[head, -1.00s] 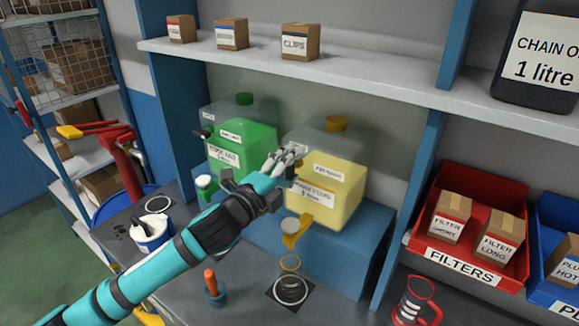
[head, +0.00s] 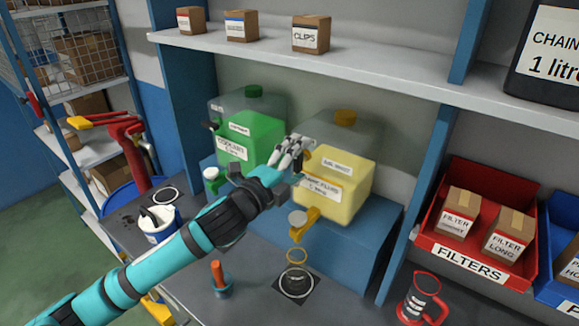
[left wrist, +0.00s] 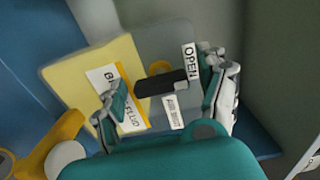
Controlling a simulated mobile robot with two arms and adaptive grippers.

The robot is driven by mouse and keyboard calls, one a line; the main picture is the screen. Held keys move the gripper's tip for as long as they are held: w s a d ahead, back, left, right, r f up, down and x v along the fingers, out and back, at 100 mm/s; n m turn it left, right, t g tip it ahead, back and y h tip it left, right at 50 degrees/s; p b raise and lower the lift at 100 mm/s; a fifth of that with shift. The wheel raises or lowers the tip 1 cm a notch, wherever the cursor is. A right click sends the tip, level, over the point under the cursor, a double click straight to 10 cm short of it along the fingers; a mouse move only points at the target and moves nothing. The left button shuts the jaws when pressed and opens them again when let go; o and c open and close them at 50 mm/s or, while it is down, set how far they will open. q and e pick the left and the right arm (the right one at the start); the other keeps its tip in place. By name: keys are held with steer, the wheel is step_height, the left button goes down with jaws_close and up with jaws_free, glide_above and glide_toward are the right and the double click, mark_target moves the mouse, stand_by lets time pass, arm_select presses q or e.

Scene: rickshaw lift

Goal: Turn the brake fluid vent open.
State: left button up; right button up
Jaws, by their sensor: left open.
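The brake fluid container (head: 345,195) is a clear box partly filled with yellow fluid, with a yellow cap (head: 346,117) and a yellow tap (head: 304,222). My left gripper (head: 292,152) is at its upper left side. In the left wrist view the vent's black handle (left wrist: 160,83) lies crosswise between the fingers of my left gripper (left wrist: 160,88). The fingers are open and spread apart on both sides of it; neither clearly touches it. An OPEN label (left wrist: 190,62) is beside the right finger. In the head view the gripper hides most of the vent. My right gripper is not in view.
A green-fluid container (head: 245,135) stands to the left on the same blue stand (head: 352,250). A red FILTERS bin (head: 470,240) is right.

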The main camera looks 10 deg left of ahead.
arm_select(q)
steer(key=v, duration=1.2)
steer(key=shift+f, duration=0.15)
